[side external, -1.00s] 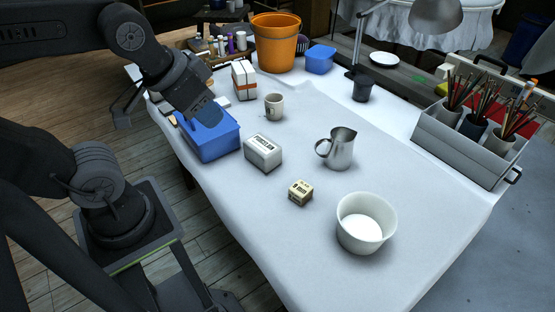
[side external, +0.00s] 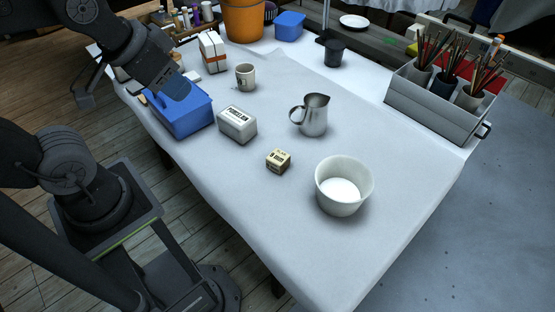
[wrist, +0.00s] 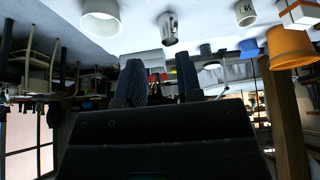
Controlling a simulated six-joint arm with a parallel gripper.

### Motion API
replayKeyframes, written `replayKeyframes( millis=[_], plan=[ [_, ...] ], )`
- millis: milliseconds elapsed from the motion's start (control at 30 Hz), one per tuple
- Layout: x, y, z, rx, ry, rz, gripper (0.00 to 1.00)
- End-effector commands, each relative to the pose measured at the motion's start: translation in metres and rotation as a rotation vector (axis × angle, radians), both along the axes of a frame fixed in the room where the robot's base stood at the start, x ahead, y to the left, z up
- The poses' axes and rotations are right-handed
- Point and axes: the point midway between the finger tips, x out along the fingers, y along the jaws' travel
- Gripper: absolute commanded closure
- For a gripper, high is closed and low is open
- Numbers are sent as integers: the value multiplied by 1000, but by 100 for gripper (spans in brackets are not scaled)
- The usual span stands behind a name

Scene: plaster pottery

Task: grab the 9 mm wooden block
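The 9 mm wooden block (side external: 279,161) is a small tan cube with dark printing, lying on the white-covered table between the white bowl and the white labelled block. I do not make it out in the wrist view. My gripper (side external: 178,88) is above the blue box at the table's left side, well to the left of and farther back than the wooden block. In the wrist view my gripper (wrist: 159,62) shows two dark blue fingers standing apart, with nothing held between them.
The white bowl (side external: 344,190) is right of the wooden block. The steel pitcher (side external: 313,115) stands behind it, the white labelled block (side external: 237,124) left. The blue box (side external: 182,119) is below my gripper; a mug (side external: 245,77) stands farther back. Table in front is clear.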

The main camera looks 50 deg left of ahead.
Motion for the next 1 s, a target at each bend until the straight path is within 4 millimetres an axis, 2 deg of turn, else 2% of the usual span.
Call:
replayKeyframes(
  millis=[67, 500, 800, 867, 1000],
  plan=[
    [0, 0, 0, 0, 0, 0, 60],
    [0, 0, 0, 0, 0, 0, 18],
    [3, 0, 1, 9, 10, -15, 17],
    [8, -1, 1, 26, 28, -40, 17],
    [34, -5, 0, 103, 110, -165, 17]
  ],
)
